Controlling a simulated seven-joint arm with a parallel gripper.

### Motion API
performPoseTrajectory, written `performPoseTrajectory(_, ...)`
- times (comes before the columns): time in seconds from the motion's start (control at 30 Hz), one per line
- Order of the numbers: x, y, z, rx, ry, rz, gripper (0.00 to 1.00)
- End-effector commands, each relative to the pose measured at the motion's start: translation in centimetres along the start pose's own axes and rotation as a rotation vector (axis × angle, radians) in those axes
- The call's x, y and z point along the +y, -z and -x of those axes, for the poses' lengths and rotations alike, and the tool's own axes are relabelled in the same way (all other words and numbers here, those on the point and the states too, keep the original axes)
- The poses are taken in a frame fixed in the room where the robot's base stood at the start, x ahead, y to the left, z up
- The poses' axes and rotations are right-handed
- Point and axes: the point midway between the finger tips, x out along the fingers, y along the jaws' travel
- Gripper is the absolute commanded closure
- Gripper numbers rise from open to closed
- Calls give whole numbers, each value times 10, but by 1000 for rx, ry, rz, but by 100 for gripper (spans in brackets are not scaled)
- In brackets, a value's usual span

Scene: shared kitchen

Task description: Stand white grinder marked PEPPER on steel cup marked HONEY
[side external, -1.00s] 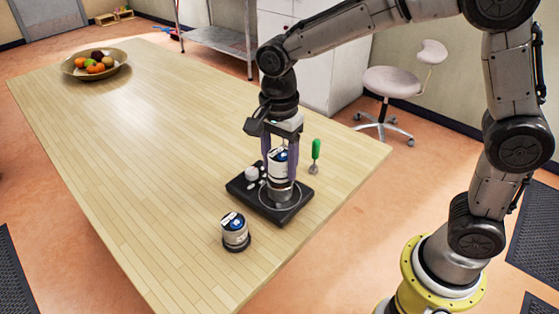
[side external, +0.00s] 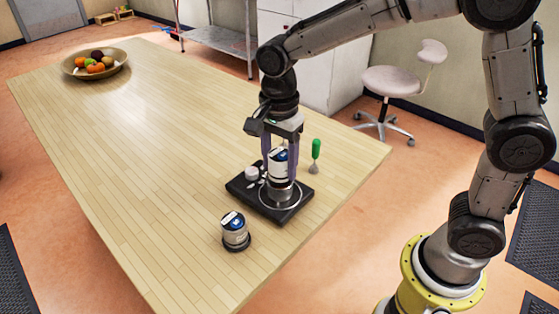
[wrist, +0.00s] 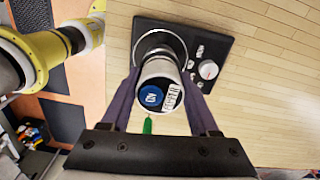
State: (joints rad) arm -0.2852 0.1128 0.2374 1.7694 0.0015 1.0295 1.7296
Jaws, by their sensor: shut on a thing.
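The white grinder (side external: 278,166) has a blue top. In the wrist view its top (wrist: 160,97) carries a blue disc and a white label reading PEPPER. My gripper (side external: 280,172) is shut on it, a finger on either side, and holds it upright. Directly below it is a steel cup (side external: 280,194), on a black board with a ring. The grinder's bottom looks close to or on the cup; I cannot tell whether they touch. The cup's marking is not readable, and the grinder mostly hides the cup in the wrist view.
The black board (side external: 243,187) bears a pale knob (wrist: 208,69) beside the cup. A green-handled tool (side external: 315,153) stands behind it. A fruit bowl (side external: 78,74) is far left; the table between is clear.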

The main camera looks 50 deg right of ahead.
Motion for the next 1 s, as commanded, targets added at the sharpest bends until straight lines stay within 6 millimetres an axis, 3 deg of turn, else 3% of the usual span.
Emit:
performPoseTrajectory(0.6, 0, 0, -11, 0, 1, 0, 100)
performPoseTrajectory(0.63, 0, 0, -11, 0, 1, 0, 35)
performPoseTrajectory(0.7, 0, 0, -11, 0, 1, 0, 26)
performPoseTrajectory(1.0, 0, 0, -10, 0, -1, 0, 26)
